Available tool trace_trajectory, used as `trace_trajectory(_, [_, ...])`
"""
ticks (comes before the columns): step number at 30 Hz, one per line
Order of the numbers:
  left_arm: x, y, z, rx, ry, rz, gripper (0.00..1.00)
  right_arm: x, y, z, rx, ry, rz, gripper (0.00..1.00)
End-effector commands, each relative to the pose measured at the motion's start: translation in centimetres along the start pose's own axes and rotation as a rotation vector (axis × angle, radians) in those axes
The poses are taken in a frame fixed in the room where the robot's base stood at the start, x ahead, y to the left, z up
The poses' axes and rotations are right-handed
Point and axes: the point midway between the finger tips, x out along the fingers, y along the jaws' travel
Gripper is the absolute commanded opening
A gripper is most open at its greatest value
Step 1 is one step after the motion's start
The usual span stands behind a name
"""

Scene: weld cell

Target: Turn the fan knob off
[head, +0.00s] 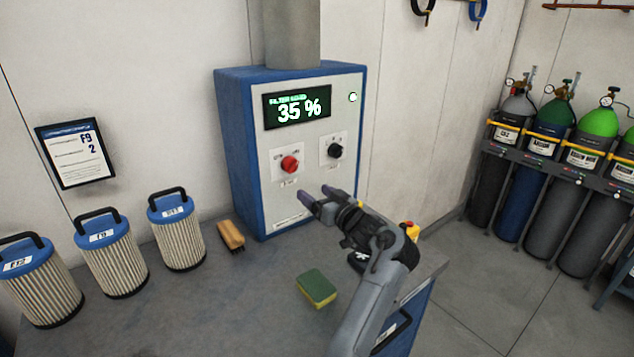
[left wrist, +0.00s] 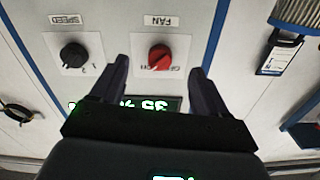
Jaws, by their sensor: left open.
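The red fan knob (head: 289,164) is on the front of a blue and white control cabinet (head: 240,150). In the left wrist view the red knob (left wrist: 160,57), by the label FAN, appears between my two fingers. My left gripper (head: 316,193) is open and empty. In the head view its fingertips are below and right of the red knob, apart from it. The black speed knob (head: 334,151) is right of the red one; it also shows in the left wrist view (left wrist: 73,55). The display (head: 297,107) reads 35 %. My right gripper is in neither view.
A brush (head: 231,236) and a green and yellow sponge (head: 316,288) lie on the bench (head: 215,310). Several blue-topped filter canisters (head: 177,232) stand at left. Gas cylinders (head: 555,170) stand in a rack at right. The space before the cabinet face looks clear apart from my arm.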

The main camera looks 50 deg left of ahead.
Motion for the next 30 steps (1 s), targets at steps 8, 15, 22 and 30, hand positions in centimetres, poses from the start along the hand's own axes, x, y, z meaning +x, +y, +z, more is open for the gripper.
trace_trajectory(8, [-0.3, 0.3, -3.1, -0.133, -0.009, 0.007, 0.75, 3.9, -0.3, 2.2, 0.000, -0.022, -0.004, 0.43])
trace_trajectory(15, [1.6, 0.1, -3.9, -0.148, -0.007, 0.004, 0.75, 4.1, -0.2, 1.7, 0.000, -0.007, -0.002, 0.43])
trace_trajectory(22, [5.4, 0.1, -3.8, -0.148, -0.007, 0.004, 0.75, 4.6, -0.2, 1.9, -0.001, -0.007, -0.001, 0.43])
trace_trajectory(30, [9.1, 0.2, -3.8, -0.147, -0.007, 0.005, 0.75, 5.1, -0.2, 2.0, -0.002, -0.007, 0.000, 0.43])
